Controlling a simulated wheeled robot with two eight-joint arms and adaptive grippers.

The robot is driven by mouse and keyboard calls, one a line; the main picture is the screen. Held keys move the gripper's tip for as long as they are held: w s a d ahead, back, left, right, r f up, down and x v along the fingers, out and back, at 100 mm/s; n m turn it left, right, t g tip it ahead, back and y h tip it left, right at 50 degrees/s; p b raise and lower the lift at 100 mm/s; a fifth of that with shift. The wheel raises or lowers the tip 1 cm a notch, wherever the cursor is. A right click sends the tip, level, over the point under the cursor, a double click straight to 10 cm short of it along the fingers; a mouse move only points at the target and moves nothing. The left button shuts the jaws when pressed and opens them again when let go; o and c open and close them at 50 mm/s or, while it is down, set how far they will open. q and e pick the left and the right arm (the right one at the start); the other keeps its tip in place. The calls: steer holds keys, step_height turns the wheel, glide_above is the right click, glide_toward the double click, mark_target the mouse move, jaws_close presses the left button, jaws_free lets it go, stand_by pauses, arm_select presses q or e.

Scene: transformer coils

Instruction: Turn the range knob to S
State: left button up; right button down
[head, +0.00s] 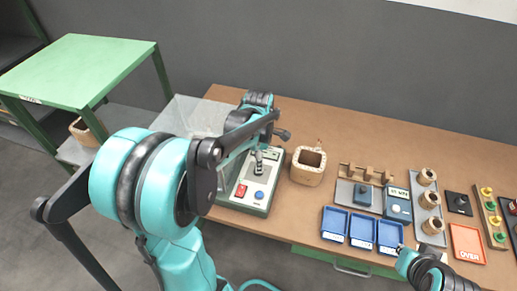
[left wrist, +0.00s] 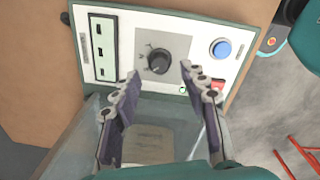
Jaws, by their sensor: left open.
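The range knob (left wrist: 158,62) is a round dark knob on a pale square dial plate, in the upper middle of the left wrist view. Small marks surround it, too small to read, and its pointer direction is unclear. It sits on the sloped panel (left wrist: 196,47) of a green-edged unit. My left gripper (left wrist: 160,75) is open and empty, its fingertips apart on either side, just short of the knob in the picture; no contact is visible. In the head view my left arm covers part of the unit (head: 262,210). My right arm shows at the lower right; its jaws are not clear.
A blue button (left wrist: 221,48) and a red switch, partly behind a finger, lie right of the knob. A slotted display (left wrist: 103,48) lies left.

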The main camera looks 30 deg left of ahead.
arm_select(q)
step_height(320, 180, up, 8)
steer(key=shift+s, duration=0.1)
stand_by(0.5)
